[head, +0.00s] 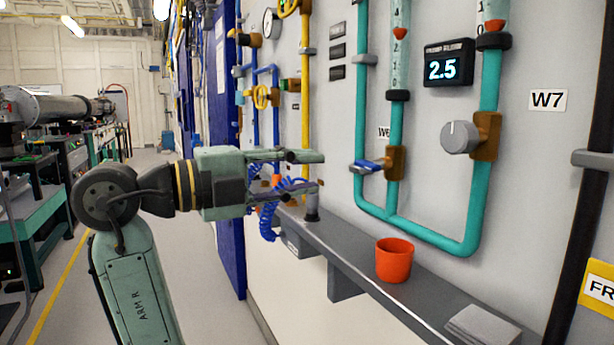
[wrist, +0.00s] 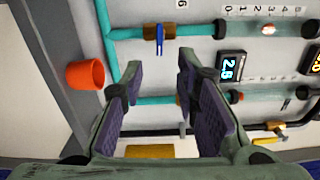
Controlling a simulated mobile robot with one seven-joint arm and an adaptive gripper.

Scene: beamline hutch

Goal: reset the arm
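My gripper (head: 318,172) is on the end of my green arm, raised in front of the wall panel and above the grey shelf. Its two fingers are apart with nothing between them. In the wrist view my gripper (wrist: 160,85) also shows open and empty, with its purple finger pads facing each other. The arm is bent at the elbow, and the gripper points to the right in the head view, toward the teal pipes (head: 483,160). A blue-handled valve (head: 368,165) lies beyond the fingertips, apart from them. In the wrist view the blue handle (wrist: 160,40) is above the gap between the fingers.
An orange cup (head: 394,262) stands on the grey shelf (head: 345,262) below and right of the gripper. A grey knob (head: 458,137) and a display reading 2.5 (head: 447,66) are on the panel. A blue coiled hose (head: 268,215) hangs behind the fingers.

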